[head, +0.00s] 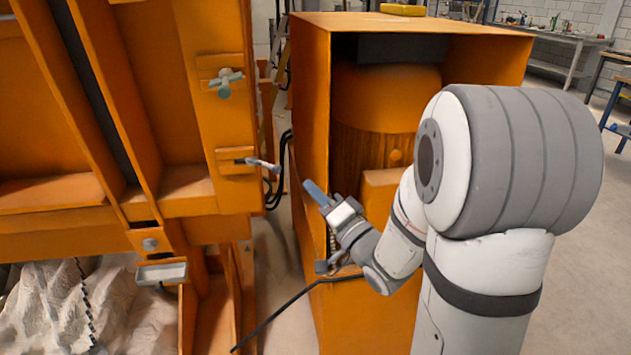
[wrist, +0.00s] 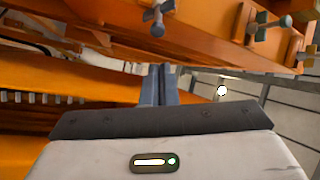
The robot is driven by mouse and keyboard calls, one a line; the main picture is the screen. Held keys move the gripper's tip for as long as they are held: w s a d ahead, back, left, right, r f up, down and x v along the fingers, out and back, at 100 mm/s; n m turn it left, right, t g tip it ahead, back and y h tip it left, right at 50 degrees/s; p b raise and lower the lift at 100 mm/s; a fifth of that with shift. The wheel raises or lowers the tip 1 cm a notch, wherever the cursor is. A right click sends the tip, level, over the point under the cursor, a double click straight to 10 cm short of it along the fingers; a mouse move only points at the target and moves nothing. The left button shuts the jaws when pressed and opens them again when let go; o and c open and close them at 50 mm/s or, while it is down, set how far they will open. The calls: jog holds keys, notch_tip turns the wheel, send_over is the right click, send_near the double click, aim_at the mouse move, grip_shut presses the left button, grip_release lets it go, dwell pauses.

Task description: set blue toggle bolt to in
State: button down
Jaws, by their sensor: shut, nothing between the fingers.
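On the orange frame in the head view, a blue-grey toggle bolt (head: 262,164) with a small handle sticks out to the right. Above it is a teal wing-shaped handle (head: 225,82). I cannot tell for certain which is the blue toggle bolt. My gripper (head: 308,184) is shut and empty, to the right of and slightly below the lower bolt, apart from it. In the wrist view my shut fingers (wrist: 160,68) point forward. A blue-grey knobbed handle (wrist: 157,20) and a T-shaped handle (wrist: 268,25) stand beyond them on orange metal.
An orange cabinet (head: 310,100) with an open front stands close behind my arm. A grey knob (head: 150,244) and a grey box-like handle (head: 161,272) sit low on the orange frame (head: 225,130). Black cables hang in the gap between frame and cabinet.

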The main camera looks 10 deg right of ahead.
aim_at(260, 164)
jog(key=p+x, duration=0.4)
jog(key=x, duration=0.4)
jog(key=shift+w, duration=0.2)
jog(key=shift+a+m+h+b, duration=0.15)
jog(key=shift+m+h+b, duration=0.15)
jog(key=shift+b, duration=0.1)
